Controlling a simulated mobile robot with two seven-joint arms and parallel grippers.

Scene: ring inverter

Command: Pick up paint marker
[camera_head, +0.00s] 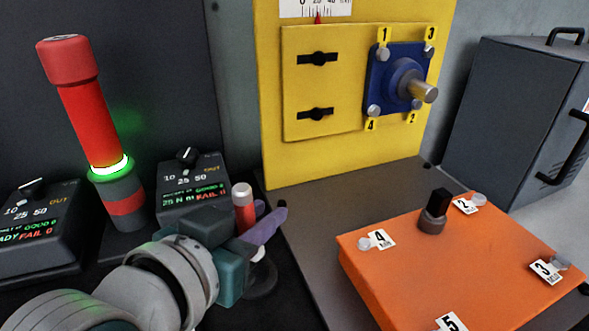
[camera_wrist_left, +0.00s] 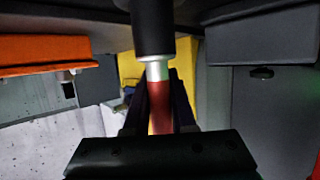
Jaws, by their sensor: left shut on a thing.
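The paint marker (camera_head: 243,207) is a short red cylinder with a silver-white top. It stands roughly upright in the head view, left of the orange block. My left gripper (camera_head: 258,222) is shut on the paint marker, with a purple finger showing beside it. In the left wrist view the marker's red body (camera_wrist_left: 158,98) lies between the two dark fingers, with a pale collar meeting a black cylinder (camera_wrist_left: 153,28). A dark round base (camera_head: 263,284) shows under the gripper. I cannot tell whether the marker still touches it. My right gripper is not in view.
A red tower light (camera_head: 85,110) with a green glowing ring and two dark display boxes (camera_head: 195,187) stand close to my left arm. An orange block (camera_head: 400,270) with numbered studs lies to the right. A yellow panel (camera_head: 340,165) stands behind. A grey cabinet (camera_head: 500,110) is far right.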

